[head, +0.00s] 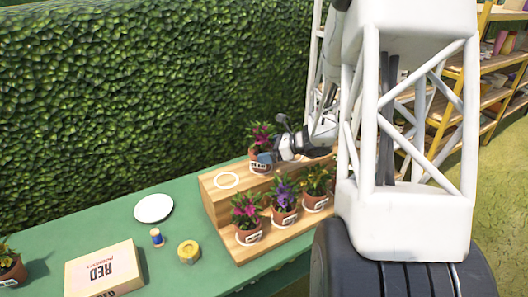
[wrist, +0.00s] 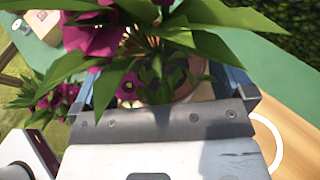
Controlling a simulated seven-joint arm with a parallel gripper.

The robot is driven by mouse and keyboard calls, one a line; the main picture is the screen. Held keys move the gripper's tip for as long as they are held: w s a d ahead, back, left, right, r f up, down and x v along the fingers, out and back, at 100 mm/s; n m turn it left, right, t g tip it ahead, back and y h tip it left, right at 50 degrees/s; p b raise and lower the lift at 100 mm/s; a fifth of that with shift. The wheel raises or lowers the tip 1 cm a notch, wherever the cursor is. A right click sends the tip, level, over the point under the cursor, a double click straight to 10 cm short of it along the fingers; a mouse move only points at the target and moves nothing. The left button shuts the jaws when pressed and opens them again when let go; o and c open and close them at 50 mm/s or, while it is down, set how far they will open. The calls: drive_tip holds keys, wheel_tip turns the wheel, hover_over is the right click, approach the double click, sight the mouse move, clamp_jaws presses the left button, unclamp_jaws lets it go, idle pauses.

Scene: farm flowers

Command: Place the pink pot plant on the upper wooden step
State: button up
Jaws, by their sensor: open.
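A pink pot plant (head: 261,135) with magenta flowers and a terracotta pot appears to stand on the upper wooden step (head: 214,192), right of an empty white ring (head: 228,180). My gripper (head: 270,158) is at this pot from the right, jaws open. In the wrist view, the pot (wrist: 185,85) lies between my gripper's two fingers (wrist: 165,88), with leaves and flowers (wrist: 95,38) covering much of it. Whether the fingers touch the pot cannot be told. Another pink-flowered plant (head: 246,212) stands on the lower step at its left end.
A purple-flowered plant (head: 285,198) and an orange-toned one (head: 316,183) also stand on the lower step. On the green table are a white plate (head: 154,208), a small spool (head: 157,238), a yellow jar (head: 188,252) and a box marked RED (head: 103,270). A hedge (head: 130,90) rises behind.

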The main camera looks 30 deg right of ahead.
drive_tip(key=v, duration=1)
drive_tip(key=shift+r, duration=0.1)
idle(0.5)
drive_tip(key=s+a+r+n+g+h, duration=0.1)
drive_tip(key=s+a+r+n+g, duration=0.2)
drive_tip(key=a, duration=0.5)
drive_tip(key=s+a+r+n+g+h, duration=0.1)
drive_tip(key=s+a+r+n+g, duration=0.1)
drive_tip(key=s+a+n, duration=0.35)
drive_tip(key=s+a+r+n+g+h, duration=0.15)
drive_tip(key=a+n, duration=0.25)
drive_tip(key=a, duration=0.5)
drive_tip(key=s+a+r+n+h, duration=0.2)
drive_tip(key=s+a+n+h, duration=0.1)
drive_tip(key=s+n, duration=0.4)
drive_tip(key=s+a+r+n+h, duration=0.2)
drive_tip(key=s+a+n, duration=0.4)
drive_tip(key=s, duration=0.3)
drive_tip(key=shift+s+a+r+n+h, duration=0.2)
drive_tip(key=shift+s+r+n+h, duration=0.15)
drive_tip(key=shift+n+h, duration=0.3)
